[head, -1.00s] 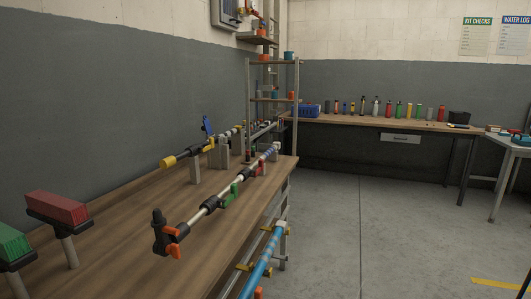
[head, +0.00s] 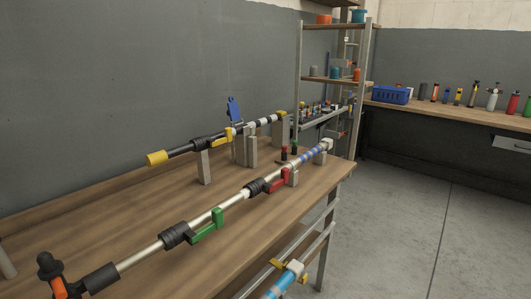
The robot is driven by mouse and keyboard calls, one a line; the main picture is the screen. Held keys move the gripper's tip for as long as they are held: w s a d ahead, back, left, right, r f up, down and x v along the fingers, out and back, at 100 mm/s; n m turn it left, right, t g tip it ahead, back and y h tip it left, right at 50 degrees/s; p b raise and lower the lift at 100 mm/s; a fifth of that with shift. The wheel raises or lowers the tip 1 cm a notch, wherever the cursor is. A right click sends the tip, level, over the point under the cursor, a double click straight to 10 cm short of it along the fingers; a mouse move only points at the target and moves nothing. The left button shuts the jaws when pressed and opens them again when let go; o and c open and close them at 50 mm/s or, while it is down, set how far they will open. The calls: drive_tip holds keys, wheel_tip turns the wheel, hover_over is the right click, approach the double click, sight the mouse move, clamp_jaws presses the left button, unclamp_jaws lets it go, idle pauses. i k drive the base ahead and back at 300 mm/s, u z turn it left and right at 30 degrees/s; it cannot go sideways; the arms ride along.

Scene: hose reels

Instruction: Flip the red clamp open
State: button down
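The red clamp (head: 278,180) is a small lever beside a black collar (head: 257,187) on the long silver pole (head: 145,255). It lies close along the pole, toward the pole's far, blue-striped end. A green clamp (head: 207,228) sits on the same pole, nearer to me, beside another black collar. The pole rests above the wooden bench on grey blocks. My gripper is not in view.
A second pole with a yellow end (head: 157,158) and an upright blue lever (head: 235,109) lies behind, on grey posts. A black fitting with an orange lever (head: 59,287) is at lower left. A blue pole (head: 284,281) is below the bench edge. Open floor (head: 385,235) lies right.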

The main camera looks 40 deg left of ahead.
sight(284, 171)
drive_tip(key=u, duration=0.65)
drive_tip(key=i, duration=0.85)
drive_tip(key=u, duration=1.35)
drive_tip(key=i, duration=0.45)
drive_tip(key=u, duration=0.4)
